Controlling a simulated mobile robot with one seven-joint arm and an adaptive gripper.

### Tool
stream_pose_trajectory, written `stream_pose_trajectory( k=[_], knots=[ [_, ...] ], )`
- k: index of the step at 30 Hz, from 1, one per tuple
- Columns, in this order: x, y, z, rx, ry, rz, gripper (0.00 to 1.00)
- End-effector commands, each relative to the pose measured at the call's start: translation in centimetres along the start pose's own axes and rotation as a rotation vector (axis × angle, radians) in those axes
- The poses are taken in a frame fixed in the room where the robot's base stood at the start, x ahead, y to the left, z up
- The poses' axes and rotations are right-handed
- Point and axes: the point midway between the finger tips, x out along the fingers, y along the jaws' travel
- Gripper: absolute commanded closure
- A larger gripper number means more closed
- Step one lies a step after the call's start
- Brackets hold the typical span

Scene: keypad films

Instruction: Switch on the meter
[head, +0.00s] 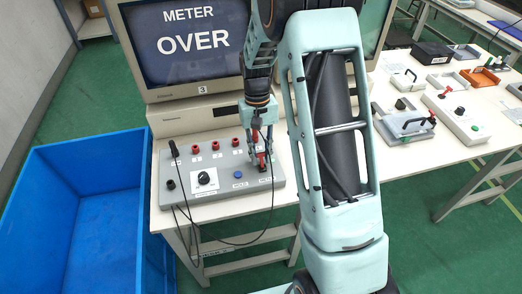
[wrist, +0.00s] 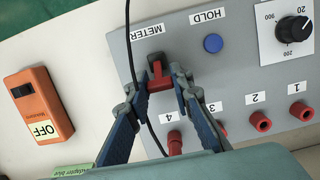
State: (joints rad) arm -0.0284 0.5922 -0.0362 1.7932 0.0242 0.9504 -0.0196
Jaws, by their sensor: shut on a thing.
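The grey panel (head: 222,183) stands on the bench below a screen (head: 185,42) that reads "METER OVER". On the panel, a red switch (wrist: 158,72) with a dark top sits beside the METER label. My gripper (wrist: 154,80) has its fingers either side of this switch and is shut on it; in the head view my gripper (head: 262,160) covers most of it. A thin black cable (wrist: 135,60) passes close to the left of the switch. The switch's exact position is hard to tell.
Red sockets (wrist: 260,121) numbered 1 to 4 lie near the fingers, with a blue HOLD button (wrist: 213,43) and a knob (wrist: 294,28). An orange box marked OFF (wrist: 38,105) lies beside the panel. A blue bin (head: 85,215) stands left.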

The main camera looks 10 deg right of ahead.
Motion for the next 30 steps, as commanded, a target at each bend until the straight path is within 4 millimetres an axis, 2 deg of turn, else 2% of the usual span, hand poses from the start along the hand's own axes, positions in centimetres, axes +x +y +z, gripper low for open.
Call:
stream_pose_trajectory(
  k=[8, 9, 14, 23, 26, 30],
  knots=[
    [-0.1, 0.0, -0.1, 0.000, -0.001, 0.000, 1.00],
    [-0.1, 0.0, -0.1, 0.000, -0.001, 0.000, 0.79],
    [0.0, 0.0, -0.1, 0.000, 0.000, 0.000, 0.61],
    [-0.2, 0.0, -0.1, 0.000, 0.000, 0.000, 0.61],
    [-1.0, 0.0, -0.1, 0.000, 0.003, 0.000, 0.61],
    [-3.4, 0.0, -0.2, 0.000, 0.005, 0.000, 0.61]
  ],
)
